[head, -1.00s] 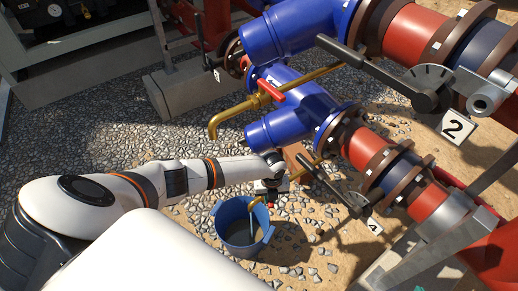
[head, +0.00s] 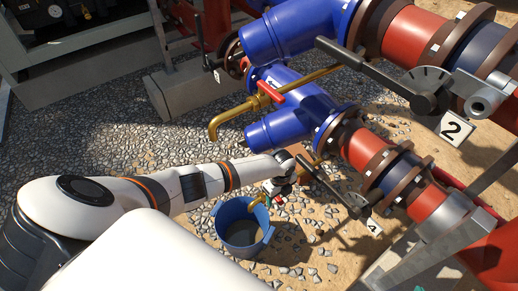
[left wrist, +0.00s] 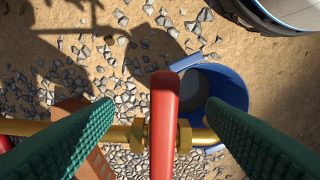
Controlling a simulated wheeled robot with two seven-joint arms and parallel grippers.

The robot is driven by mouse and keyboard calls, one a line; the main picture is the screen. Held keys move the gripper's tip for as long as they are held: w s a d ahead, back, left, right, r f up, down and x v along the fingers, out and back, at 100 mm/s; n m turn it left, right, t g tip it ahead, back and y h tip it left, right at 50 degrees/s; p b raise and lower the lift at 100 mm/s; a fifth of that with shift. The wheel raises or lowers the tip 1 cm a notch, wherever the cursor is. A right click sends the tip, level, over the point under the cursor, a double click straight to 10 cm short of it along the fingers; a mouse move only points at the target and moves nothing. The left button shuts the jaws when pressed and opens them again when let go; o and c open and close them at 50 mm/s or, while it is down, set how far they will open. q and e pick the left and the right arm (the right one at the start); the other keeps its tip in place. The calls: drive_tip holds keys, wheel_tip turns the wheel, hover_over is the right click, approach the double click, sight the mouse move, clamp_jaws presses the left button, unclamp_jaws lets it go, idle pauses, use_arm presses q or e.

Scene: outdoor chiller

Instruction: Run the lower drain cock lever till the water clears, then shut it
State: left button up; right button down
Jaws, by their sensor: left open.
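The lower drain cock's red lever (left wrist: 164,120) lies between the two green finger pads of my left gripper (left wrist: 165,125), with a gap on each side. The lever points across the brass drain pipe (left wrist: 120,132). In the head view my left gripper (head: 274,190) is at the lower drain cock, largely hiding it; a bit of red shows there. The brass spout (head: 258,200) sits over the rim of a blue bucket (head: 222,236) holding greyish water (head: 242,232). I cannot make out a stream from the spout. My right gripper is out of view.
An upper brass drain pipe (head: 228,116) with a red lever (head: 271,92) is above. Blue strainers (head: 274,130), red pipes and black valve handles (head: 330,184) crowd the right. Number plates (head: 455,127) hang there. Gravel (head: 110,125) is open at left.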

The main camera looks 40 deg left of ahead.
use_arm(q)
wheel_tip(320, 180, up, 7)
drive_tip(key=p, duration=0.7)
drive_tip(key=shift+s+r, duration=0.1)
